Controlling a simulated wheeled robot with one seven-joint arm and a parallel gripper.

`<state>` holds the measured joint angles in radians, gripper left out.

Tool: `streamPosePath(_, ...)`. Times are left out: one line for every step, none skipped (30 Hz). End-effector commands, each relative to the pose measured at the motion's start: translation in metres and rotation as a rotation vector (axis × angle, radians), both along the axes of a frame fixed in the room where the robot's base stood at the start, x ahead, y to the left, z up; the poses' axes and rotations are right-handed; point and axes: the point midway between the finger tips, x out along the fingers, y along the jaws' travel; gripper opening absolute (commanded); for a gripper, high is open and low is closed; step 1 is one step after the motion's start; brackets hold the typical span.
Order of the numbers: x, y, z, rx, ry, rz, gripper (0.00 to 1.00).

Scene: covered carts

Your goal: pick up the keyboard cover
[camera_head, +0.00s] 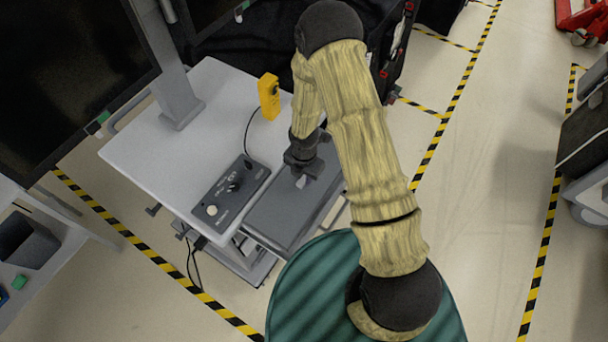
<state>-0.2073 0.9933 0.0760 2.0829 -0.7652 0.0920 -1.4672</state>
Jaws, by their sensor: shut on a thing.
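The keyboard cover (279,217) is a flat dark grey panel at the front right edge of the white-topped cart (160,155). My gripper (301,178) is over the far part of the cover, pointing down at it, and is shut on a small light part there. The fingertips are small in this view and partly hidden by my wrist. The cover lies about level beside a control box; I cannot tell whether it is raised.
A grey post (172,65) carries a large dark screen (65,75). Striped tape (450,105) marks the open floor at right.

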Motion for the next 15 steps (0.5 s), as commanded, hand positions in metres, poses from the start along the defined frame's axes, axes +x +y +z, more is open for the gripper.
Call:
streamPosePath(0.000,0.000,0.003,0.000,0.000,0.000,0.03)
streamPosePath(0.000,0.000,0.003,0.000,0.000,0.000,0.03)
streamPosePath(0.000,0.000,0.004,0.000,0.000,0.000,0.03)
streamPosePath(0.000,0.000,0.005,0.000,0.000,0.000,0.03)
streamPosePath(0.000,0.000,0.006,0.000,0.000,0.000,0.03)
streamPosePath(0.000,0.000,0.007,0.000,0.000,0.000,0.03)
streamPosePath(0.000,0.000,0.007,0.000,0.000,0.000,0.03)
streamPosePath(0.000,0.000,0.008,0.000,0.000,0.000,0.03)
streamPosePath(0.000,0.000,0.009,0.000,0.000,0.000,0.03)
streamPosePath(0.000,0.000,0.010,0.000,0.000,0.000,0.03)
streamPosePath(0.000,0.000,0.011,0.000,0.000,0.000,0.03)
streamPosePath(0.000,0.000,0.011,0.000,0.000,0.000,0.03)
streamPosePath(0.000,0.000,0.012,0.000,0.000,0.000,0.03)
streamPosePath(0.000,0.000,0.013,0.000,0.000,0.000,0.03)
streamPosePath(0.000,0.000,0.014,0.000,0.000,0.000,0.03)
